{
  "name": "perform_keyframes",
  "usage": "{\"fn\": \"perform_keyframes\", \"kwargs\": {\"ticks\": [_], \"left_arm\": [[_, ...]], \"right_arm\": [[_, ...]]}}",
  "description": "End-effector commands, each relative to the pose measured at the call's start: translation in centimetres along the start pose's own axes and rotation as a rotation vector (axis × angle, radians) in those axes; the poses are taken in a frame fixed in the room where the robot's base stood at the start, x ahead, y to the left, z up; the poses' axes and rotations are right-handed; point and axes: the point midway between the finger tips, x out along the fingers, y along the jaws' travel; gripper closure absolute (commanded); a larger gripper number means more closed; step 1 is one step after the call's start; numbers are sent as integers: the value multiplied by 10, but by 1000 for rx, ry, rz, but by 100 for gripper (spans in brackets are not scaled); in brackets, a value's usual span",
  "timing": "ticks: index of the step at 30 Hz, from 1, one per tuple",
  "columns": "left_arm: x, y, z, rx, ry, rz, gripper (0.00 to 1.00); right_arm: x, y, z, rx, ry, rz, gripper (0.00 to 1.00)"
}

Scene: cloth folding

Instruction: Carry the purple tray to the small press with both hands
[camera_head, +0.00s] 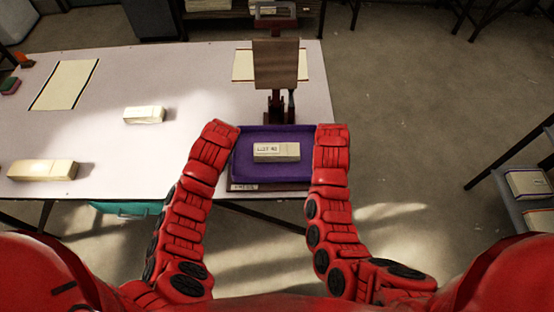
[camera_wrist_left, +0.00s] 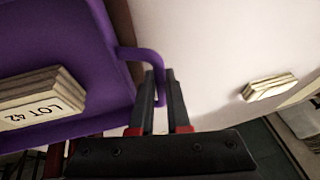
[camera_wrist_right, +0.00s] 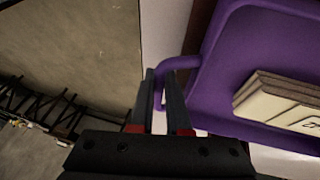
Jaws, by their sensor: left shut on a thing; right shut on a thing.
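The purple tray (camera_head: 240,168) is level between my two arms in the head view, carrying a folded cream cloth bundle (camera_head: 276,152) labelled LOT 42. My left gripper (camera_wrist_left: 161,84) is shut on the tray's handle at its left side. My right gripper (camera_wrist_right: 158,84) is shut on the handle at its right side. The small press, with an upright wooden board (camera_head: 276,64) and dark red parts, stands just beyond the tray. A dark red edge with a label (camera_head: 244,187) shows below the tray's near side. Whether the tray touches it, I cannot tell.
The pale table (camera_head: 200,80) holds two more cream bundles, one mid-table (camera_head: 144,115) and one at the near left (camera_head: 43,171), plus a framed cream sheet (camera_head: 66,84). A rack (camera_head: 525,190) stands at the right. Open floor lies right of the table.

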Motion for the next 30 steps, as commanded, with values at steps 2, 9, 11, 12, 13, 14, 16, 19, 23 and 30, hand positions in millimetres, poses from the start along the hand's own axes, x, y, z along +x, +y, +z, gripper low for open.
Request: {"fn": "perform_keyframes", "kwargs": {"ticks": [2, 9, 11, 12, 13, 14, 16, 19, 23, 30], "left_arm": [[5, 2, 2, 0, 1, 1, 82], [3, 1, 1, 0, 1, 1, 55], [3, 1, 1, 0, 1, 1, 55], [3, 1, 1, 0, 1, 1, 55], [3, 1, 1, 0, 1, 1, 55], [3, 1, 1, 0, 0, 0, 55], [2, 1, 1, 0, 1, 0, 55], [-3, 1, 1, 0, 0, 0, 55], [-18, 0, 0, -1, 5, 1, 55], [-62, 1, 0, -1, 6, 3, 55]], "right_arm": [[5, -2, 2, 0, 1, -1, 82], [3, -1, 1, 0, 0, -1, 55], [3, -1, 1, 0, 0, -1, 55], [3, -1, 1, 0, 0, 0, 55], [3, -1, 1, 0, 0, 0, 55], [3, -1, 1, 0, 0, 0, 55], [3, -1, 1, 0, 0, 0, 55], [3, -1, 1, 0, 0, 0, 55], [3, -1, 1, 0, 0, 0, 55], [3, -1, 1, 0, 0, 0, 55]]}}
